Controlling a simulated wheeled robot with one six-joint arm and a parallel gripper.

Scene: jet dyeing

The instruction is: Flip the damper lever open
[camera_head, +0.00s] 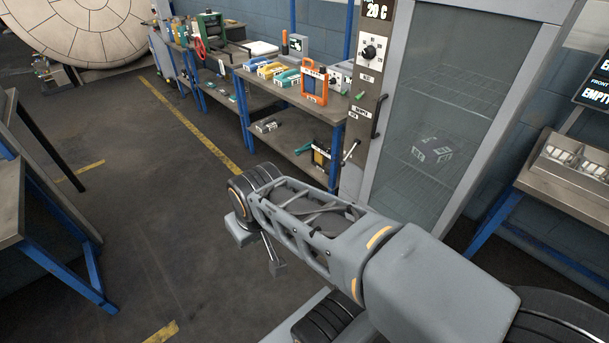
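A tall grey cabinet (400,170) with a glass door stands right of centre. Its narrow control panel (369,75) carries a "20 C" display, a round black knob (369,52), a small green switch (360,96) and small labels too blurred to read surely. A short lever (351,151) with a pale end sticks out low on the panel; I cannot tell surely that it is the damper lever. My arm reaches from the lower right towards the left. My gripper (259,252) hangs over the floor, left of and well apart from the cabinet; its finger opening is unclear.
A long blue-legged bench (265,90) with bottles, boxes and an orange-framed device (314,84) runs left of the cabinet. A table (35,205) stands at far left, another bench (570,190) at right. The floor (160,200) between is clear.

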